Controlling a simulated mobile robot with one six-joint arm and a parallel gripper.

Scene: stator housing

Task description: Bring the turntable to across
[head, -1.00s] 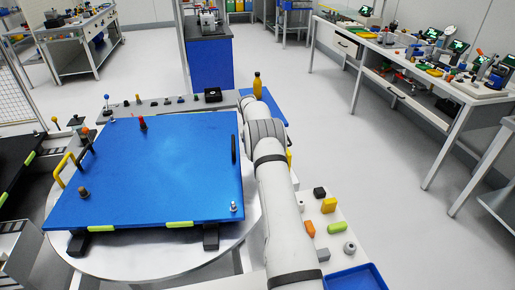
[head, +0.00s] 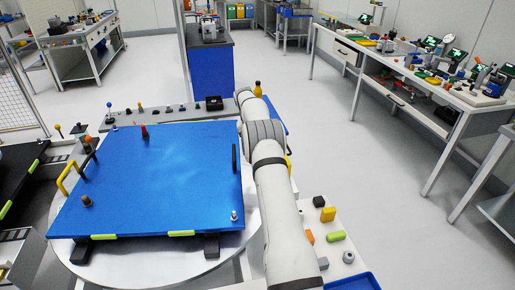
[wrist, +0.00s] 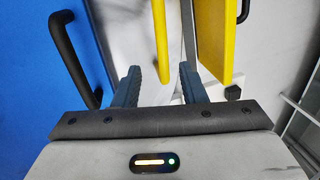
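The turntable is a round silver disc (head: 250,225) carrying a square blue plate (head: 165,180). The plate has a yellow handle (head: 68,178) at its left edge and a black handle (head: 235,158) at its right edge. In the wrist view the blue plate (wrist: 30,90) and its black handle (wrist: 75,58) lie left of my gripper (wrist: 160,72). My gripper is open, with its two dark fingers apart. The end of a yellow bar (wrist: 158,35) shows in the gap between the fingertips; I cannot tell whether they touch it. My arm hides my gripper in the head view.
A yellow panel (wrist: 216,38) stands close to the right finger. A ledge with loose parts, including a green piece (head: 336,236), and a blue tray (head: 355,282) lie right of my arm. A yellow bottle (head: 258,89) stands behind. Open floor lies to the right.

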